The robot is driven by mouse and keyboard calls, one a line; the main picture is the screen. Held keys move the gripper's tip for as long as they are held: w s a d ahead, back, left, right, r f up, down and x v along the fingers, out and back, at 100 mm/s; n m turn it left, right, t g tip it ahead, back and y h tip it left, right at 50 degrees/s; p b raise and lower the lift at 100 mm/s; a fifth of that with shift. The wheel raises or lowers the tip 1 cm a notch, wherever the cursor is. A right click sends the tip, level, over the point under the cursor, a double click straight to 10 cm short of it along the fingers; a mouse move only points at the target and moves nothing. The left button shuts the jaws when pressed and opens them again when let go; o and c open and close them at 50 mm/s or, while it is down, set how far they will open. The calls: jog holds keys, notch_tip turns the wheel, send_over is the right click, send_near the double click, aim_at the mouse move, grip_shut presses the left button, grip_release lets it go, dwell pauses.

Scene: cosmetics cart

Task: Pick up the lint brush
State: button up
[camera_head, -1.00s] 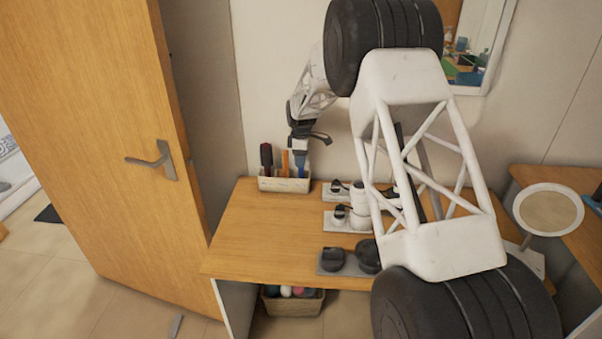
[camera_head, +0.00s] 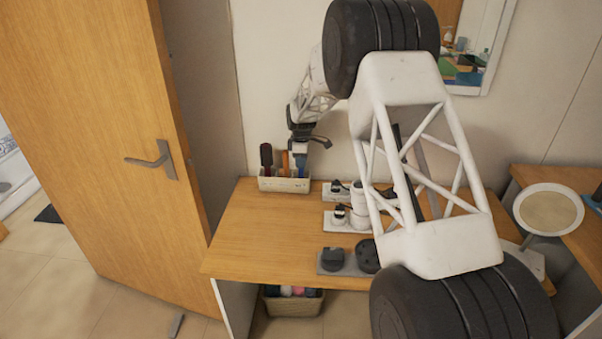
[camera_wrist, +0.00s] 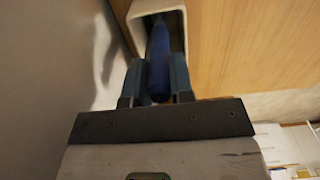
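A pale organizer box (camera_head: 284,185) at the back left of the wooden table holds several upright items. A blue-handled item stands at its right end (camera_head: 301,161); I take it for the lint brush, though its head is hidden. In the wrist view, its blue handle (camera_wrist: 158,62) rises from the pale box compartment (camera_wrist: 135,28). My gripper (camera_head: 301,148) is above the right end of the box. In the wrist view my gripper (camera_wrist: 158,82) has one finger on each side of the handle, and it looks open. Contact with the handle cannot be made out.
A dark brush (camera_head: 266,155) and an orange item (camera_head: 285,162) stand left of the blue one. The wall is close behind the box. The table's left front (camera_head: 250,235) is clear.

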grip_shut()
jog(key=shift+r, duration=0.1)
jog(key=shift+r, duration=4.9)
jog(key=shift+s, duration=0.1)
